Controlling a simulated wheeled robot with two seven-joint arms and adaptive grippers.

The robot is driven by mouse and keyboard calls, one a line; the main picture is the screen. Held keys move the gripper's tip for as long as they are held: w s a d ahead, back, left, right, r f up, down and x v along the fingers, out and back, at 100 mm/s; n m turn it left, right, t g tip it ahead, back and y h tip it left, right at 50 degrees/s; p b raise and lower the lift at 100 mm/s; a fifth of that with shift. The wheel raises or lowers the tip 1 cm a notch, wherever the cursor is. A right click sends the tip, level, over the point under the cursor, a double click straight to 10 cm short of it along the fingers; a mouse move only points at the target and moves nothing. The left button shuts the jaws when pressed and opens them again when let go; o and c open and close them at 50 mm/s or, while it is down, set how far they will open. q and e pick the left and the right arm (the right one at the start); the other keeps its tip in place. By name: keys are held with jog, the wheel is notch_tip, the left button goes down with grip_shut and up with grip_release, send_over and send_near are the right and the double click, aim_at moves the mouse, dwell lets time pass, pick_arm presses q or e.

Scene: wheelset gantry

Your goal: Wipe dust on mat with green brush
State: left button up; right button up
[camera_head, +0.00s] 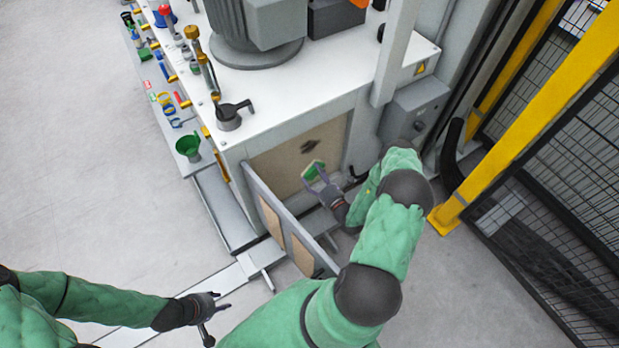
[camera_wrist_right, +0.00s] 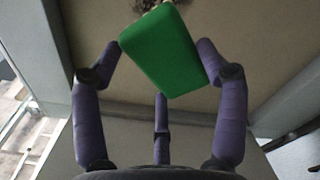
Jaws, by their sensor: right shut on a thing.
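My right gripper (camera_head: 321,178) is shut on the green brush (camera_head: 313,170) and holds it inside the opening at the machine's base. In the right wrist view the brush (camera_wrist_right: 165,52) sits between the purple fingers (camera_wrist_right: 162,75). The tan mat (camera_head: 285,170) lies inside that opening. A dark dust patch (camera_head: 309,147) shows on it, just beyond the brush. In the right wrist view the dust (camera_wrist_right: 150,5) is at the top edge, partly hidden by the brush. Whether the brush touches the mat I cannot tell. My left gripper (camera_head: 216,304) is apart from these, low over the floor, with fingers spread and nothing in it.
An open door panel (camera_head: 285,222) stands left of my right forearm. A grey control box (camera_head: 412,108) is on the right of the opening. A yellow post (camera_head: 525,120) and black mesh fence (camera_head: 560,210) stand further right. The floor at left is clear.

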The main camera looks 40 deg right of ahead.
jog(key=shift+w+d+b, duration=0.2)
jog(key=shift+w+b, duration=0.15)
jog(key=shift+w, duration=1.15)
jog(key=shift+w+d+b, duration=0.15)
jog(key=shift+w+b, duration=0.15)
jog(key=shift+w, duration=1.15)
jog(key=shift+w+d, duration=0.1)
jog(key=shift+w, duration=0.8)
jog(key=shift+d, duration=0.15)
